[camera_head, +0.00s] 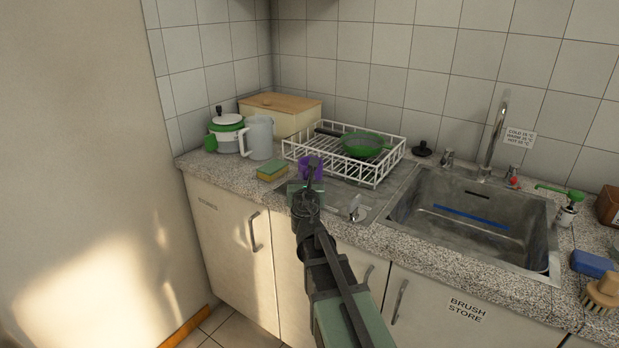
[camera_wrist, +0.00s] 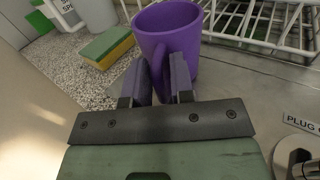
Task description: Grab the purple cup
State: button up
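The purple cup (camera_head: 310,168) stands upright on the steel drainboard beside the front left corner of the white dish rack. In the wrist view the purple cup (camera_wrist: 168,25) is just beyond my fingers, with its handle turned toward me. My gripper (camera_head: 308,188) reaches in from the front and partly hides the cup in the head view. In the wrist view the two fingers of my gripper (camera_wrist: 161,75) are a small gap apart, with the handle between them. I cannot tell whether both fingers press on the handle.
A white dish rack (camera_head: 372,182) with a green pan (camera_head: 362,145) stands behind and right. A yellow-green sponge (camera_head: 272,172) lies left of the cup, near a grey jug (camera_head: 259,138). The sink (camera_head: 470,215) is right; a plug lever (camera_head: 356,208) stands close to my gripper.

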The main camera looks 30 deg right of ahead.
grip_shut()
notch_tip(320, 180, up, 20)
jog(key=p, duration=2)
